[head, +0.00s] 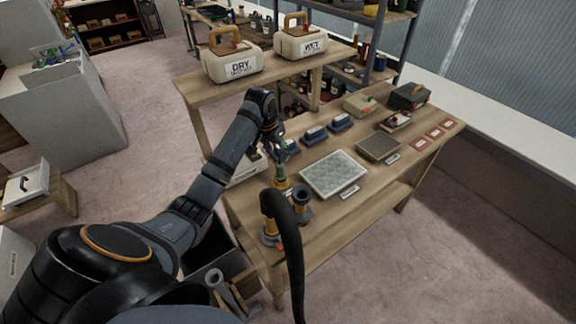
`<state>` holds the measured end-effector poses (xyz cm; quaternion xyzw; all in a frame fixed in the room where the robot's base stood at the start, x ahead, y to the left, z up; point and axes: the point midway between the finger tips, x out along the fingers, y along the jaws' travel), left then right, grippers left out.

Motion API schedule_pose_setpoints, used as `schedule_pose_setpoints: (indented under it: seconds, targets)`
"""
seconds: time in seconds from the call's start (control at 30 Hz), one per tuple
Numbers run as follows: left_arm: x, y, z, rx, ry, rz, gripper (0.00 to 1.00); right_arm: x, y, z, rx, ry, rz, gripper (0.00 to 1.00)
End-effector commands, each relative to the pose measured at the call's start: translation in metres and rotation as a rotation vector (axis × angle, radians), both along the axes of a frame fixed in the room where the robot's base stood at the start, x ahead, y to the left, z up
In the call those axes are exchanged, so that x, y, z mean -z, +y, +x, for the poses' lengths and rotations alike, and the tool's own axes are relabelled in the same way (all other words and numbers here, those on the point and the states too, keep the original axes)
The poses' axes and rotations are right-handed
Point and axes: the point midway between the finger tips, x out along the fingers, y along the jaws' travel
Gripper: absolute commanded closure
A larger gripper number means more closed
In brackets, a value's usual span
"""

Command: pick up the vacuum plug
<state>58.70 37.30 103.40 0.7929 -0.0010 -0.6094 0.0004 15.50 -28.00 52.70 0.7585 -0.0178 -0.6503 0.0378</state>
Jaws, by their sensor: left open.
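My left arm reaches in from the lower left to the left end of the wooden bench. My left gripper (281,152) points down and is open, above a small green and tan upright piece (281,177). I cannot tell if the fingers touch it. Near it stand a dark spool-shaped piece (301,196) and a yellow-orange piece with a dark base (269,231). Which of these is the vacuum plug is not clear; no label shows. A thick black curved hose-like thing (290,235) hides part of the bench's near edge. My right gripper is not in view.
The bench (335,228) also holds a pale grey mesh panel (335,174), a darker panel (379,147), blue blocks (315,134) and red-labelled cards (434,134). Vacuums marked DRY (232,62) and WET (301,40) stand on the shelf behind. A dark open bin (217,257) is at lower left.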

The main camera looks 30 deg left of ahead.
Motion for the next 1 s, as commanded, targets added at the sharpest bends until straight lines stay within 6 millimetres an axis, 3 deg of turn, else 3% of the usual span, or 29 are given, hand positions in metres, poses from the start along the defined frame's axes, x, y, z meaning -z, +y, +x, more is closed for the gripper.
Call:
schedule_pose_setpoints:
  seconds: [0.2,0.3,0.37,0.53,0.63,0.8,1.0]
  targets:
    - [0.031,-0.001,0.007,-0.001,0.005,-0.002,0.47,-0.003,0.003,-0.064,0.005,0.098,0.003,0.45]
    - [0.045,-0.001,0.011,-0.001,0.004,-0.002,0.47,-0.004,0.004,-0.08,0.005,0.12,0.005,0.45]
    - [0.049,0.0,0.012,-0.001,0.002,0.0,0.47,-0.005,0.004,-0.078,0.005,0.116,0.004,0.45]
    - [0.054,0.0,0.013,-0.001,0.004,0.0,0.47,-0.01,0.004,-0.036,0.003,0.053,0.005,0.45]
    - [0.068,-0.003,0.015,-0.002,0.006,-0.003,0.47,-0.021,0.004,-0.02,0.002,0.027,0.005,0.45]
    - [0.096,-0.003,0.022,-0.003,0.004,-0.001,0.47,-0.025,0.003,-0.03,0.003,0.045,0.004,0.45]
    - [0.103,-0.003,0.023,-0.001,0.001,0.002,0.47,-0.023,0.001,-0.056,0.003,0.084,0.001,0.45]
